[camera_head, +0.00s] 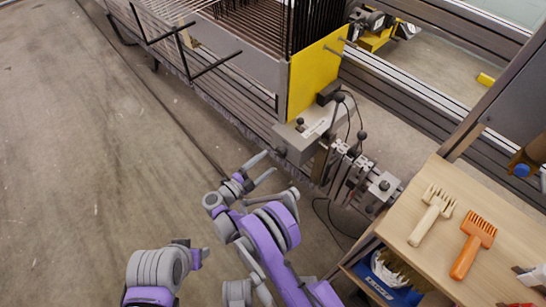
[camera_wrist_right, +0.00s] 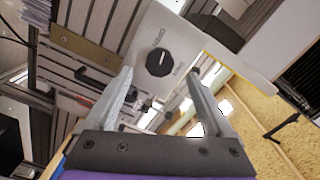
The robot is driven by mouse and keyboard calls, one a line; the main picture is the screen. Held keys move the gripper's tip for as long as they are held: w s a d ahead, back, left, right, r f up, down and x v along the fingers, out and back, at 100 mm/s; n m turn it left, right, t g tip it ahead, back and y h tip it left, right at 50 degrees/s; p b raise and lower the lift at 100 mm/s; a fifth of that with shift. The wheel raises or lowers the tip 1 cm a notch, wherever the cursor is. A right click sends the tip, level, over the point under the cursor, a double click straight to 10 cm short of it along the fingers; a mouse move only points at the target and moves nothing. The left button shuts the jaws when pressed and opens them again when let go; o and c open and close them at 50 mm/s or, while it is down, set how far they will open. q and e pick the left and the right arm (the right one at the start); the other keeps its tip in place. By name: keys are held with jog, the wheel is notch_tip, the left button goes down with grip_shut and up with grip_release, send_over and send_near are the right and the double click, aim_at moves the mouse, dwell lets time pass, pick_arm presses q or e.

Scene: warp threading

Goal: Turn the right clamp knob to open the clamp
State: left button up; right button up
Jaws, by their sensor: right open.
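The black round knob (camera_wrist_right: 160,61) sits on the pale face of a box with small printed marks in the right wrist view. It appears between my right gripper's fingertips (camera_wrist_right: 160,76) but beyond them, with no contact visible. In the head view a dark knob (camera_head: 281,151) shows at the left end of the grey clamp unit (camera_head: 300,138); it looks like the same one. My right gripper (camera_head: 271,162) is open and empty just left of it, fingers toward the unit. My left gripper (camera_head: 196,252) is at the lower left, away from the unit; its finger gap is unclear.
A yellow plate (camera_head: 314,75) and the loom frame stand behind the unit. Black cables hang by it, and metal blocks with knobs (camera_head: 384,186) continue right. A wooden table (camera_head: 431,257) holds a cream comb (camera_head: 432,215) and an orange comb (camera_head: 473,244). The left floor is clear.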

jog(key=v, duration=0.5)
jog(key=shift+s+a+p, duration=0.2)
jog(key=shift+s+p, duration=0.05)
jog(key=shift+p, duration=0.1)
